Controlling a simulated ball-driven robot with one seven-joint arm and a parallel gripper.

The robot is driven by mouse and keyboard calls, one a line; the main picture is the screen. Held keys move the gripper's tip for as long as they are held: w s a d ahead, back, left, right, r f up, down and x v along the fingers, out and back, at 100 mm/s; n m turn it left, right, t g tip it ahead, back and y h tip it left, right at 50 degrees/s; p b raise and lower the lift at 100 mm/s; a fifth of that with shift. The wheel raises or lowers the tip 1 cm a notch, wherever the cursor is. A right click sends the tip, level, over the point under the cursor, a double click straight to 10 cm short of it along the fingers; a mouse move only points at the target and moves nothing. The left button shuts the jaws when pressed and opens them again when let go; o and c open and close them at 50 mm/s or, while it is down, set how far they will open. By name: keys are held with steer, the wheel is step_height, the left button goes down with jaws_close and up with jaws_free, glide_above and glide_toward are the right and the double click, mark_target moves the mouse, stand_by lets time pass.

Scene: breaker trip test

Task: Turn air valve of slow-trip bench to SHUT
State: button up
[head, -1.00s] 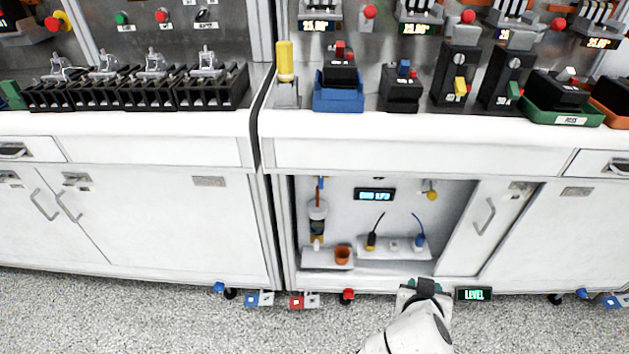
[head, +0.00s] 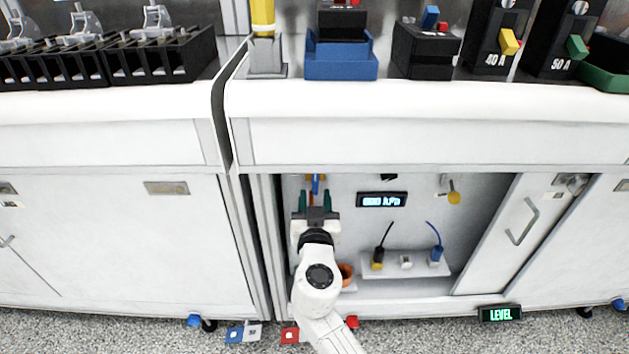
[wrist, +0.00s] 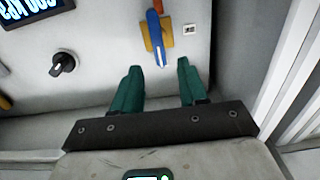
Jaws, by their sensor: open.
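The air valve shows in the wrist view as a blue lever (wrist: 156,36) on a yellow-orange body, against the pale back panel. In the head view only a small part of the blue lever (head: 316,184) shows above my gripper, at the upper left of the open cabinet bay. My gripper (head: 315,196) has green fingers and reaches into the bay. In the wrist view my gripper (wrist: 158,68) is open and empty, with the lever's near end just ahead of the gap between the fingertips. I cannot tell whether they touch.
A lit display (head: 381,199) and a yellow round knob (head: 454,197) are on the back panel. A white shelf (head: 405,265) holds plugs with cords. An orange cup (head: 346,273) stands partly behind my arm. The sliding door (head: 515,232) bounds the bay's right.

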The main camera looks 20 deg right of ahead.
mark_target(316, 179)
steer(key=b+x, duration=0.1)
steer(key=x, duration=0.6)
steer(key=shift+w+d+f, duration=0.1)
steer(key=shift+w, duration=0.05)
jaws_close()
